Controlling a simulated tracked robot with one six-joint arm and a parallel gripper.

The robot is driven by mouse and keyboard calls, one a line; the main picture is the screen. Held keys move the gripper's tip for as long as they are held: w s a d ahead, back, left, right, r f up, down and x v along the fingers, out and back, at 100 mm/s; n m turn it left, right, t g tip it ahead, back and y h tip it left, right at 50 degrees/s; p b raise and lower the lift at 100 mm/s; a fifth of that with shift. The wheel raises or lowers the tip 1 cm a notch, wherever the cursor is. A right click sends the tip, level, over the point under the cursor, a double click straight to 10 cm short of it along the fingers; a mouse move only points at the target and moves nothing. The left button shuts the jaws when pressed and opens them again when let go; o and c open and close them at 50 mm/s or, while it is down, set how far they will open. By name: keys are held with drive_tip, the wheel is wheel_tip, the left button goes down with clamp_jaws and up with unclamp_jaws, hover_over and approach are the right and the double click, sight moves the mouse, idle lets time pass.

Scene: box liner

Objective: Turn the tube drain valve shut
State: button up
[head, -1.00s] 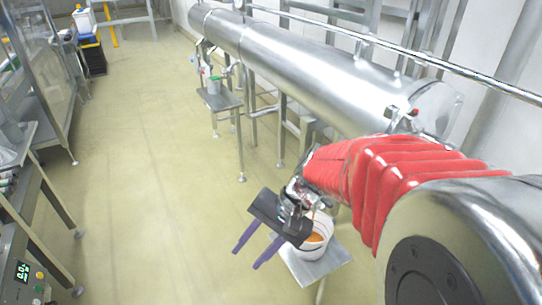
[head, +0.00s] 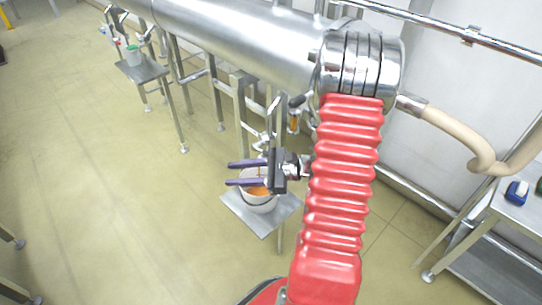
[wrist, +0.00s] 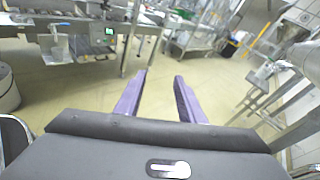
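The large steel tube (head: 240,40) runs across the top of the head view. Under its near end are steel fittings (head: 265,140), and a dark handle (head: 297,101) sits above a short orange-filled section (head: 293,123). I cannot tell clearly which part is the drain valve's lever or how far it is turned. My gripper (head: 229,173) is open and empty, its two purple fingers pointing left, in front of a white bucket in the picture. The wrist view also shows the fingers (wrist: 160,75) apart with nothing between them.
The white bucket (head: 262,203) with orange contents stands on a small steel shelf (head: 240,212). A bench (head: 510,205) with a blue item stands at right.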

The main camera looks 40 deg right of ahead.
drive_tip(key=s+d+f+m+t+h, duration=0.3)
drive_tip(key=d+f+m+h, duration=0.2)
drive_tip(key=d, duration=0.5)
drive_tip(key=s+d+f+m+t+h, duration=0.3)
drive_tip(key=d+f+m+h, duration=0.2)
drive_tip(key=d+f+m, duration=0.2)
drive_tip(key=d+m, duration=0.1)
drive_tip(key=d, duration=0.1)
drive_tip(key=shift+d+f+h, duration=0.15)
drive_tip(key=shift+d+h, duration=0.25)
drive_tip(key=w, duration=1.3)
drive_tip(key=shift+w, duration=0.35)
drive_tip(key=shift+c, duration=0.6)
clamp_jaws()
